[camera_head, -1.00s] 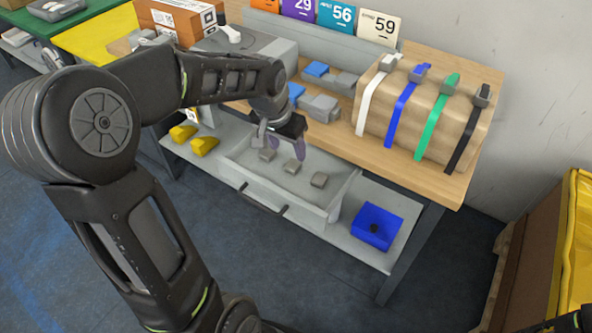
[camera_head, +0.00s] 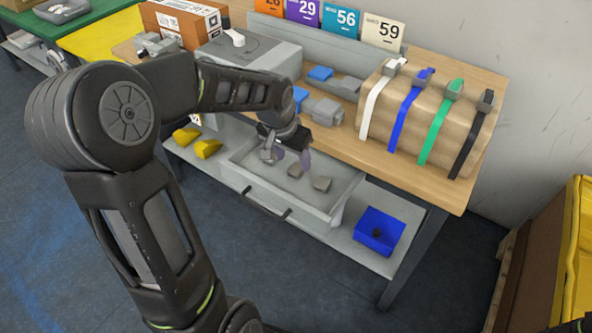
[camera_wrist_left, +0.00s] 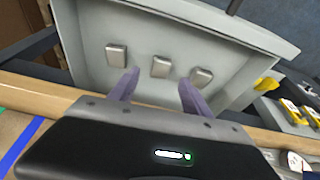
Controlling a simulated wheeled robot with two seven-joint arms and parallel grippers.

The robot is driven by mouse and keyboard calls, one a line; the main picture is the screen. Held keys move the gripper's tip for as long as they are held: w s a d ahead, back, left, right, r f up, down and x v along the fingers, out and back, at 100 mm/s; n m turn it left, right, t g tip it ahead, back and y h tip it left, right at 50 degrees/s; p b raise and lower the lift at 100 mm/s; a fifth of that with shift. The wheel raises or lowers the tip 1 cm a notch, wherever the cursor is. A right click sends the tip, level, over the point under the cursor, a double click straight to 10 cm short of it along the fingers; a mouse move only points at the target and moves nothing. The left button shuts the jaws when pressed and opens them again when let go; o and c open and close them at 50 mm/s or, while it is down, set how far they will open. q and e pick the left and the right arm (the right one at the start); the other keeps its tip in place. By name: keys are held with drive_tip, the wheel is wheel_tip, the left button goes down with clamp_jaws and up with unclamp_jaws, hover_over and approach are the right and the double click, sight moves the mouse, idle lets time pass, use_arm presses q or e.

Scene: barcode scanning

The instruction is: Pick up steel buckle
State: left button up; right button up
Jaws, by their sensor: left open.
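Three small grey steel buckles lie apart in the open grey drawer under the workbench: a left one (camera_wrist_left: 117,54), a middle one (camera_wrist_left: 160,66) and a right one (camera_wrist_left: 201,76) in the left wrist view. The head view also shows the middle buckle (camera_head: 295,171) and the front buckle (camera_head: 322,184). My left gripper (camera_head: 286,158) is over the back part of the drawer, open and empty. In the left wrist view its purple fingers (camera_wrist_left: 158,77) point into the drawer, one on each side of the middle buckle's line. The height gap is hard to judge.
The drawer's wall (camera_head: 327,212) and handle (camera_head: 262,203) face the front. The workbench top (camera_head: 440,190) overhangs behind it. A blue bin (camera_head: 379,230) stands on the lower shelf to the right, yellow pieces (camera_head: 207,148) to the left. A strapped brown box (camera_head: 430,120) stands above.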

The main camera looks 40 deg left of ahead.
sight(296, 168)
use_arm(q)
drive_tip(key=x, duration=0.4)
drive_tip(key=shift+w+f, duration=0.1)
drive_tip(key=shift+f, duration=0.2)
drive_tip(key=shift+c, duration=0.5)
clamp_jaws()
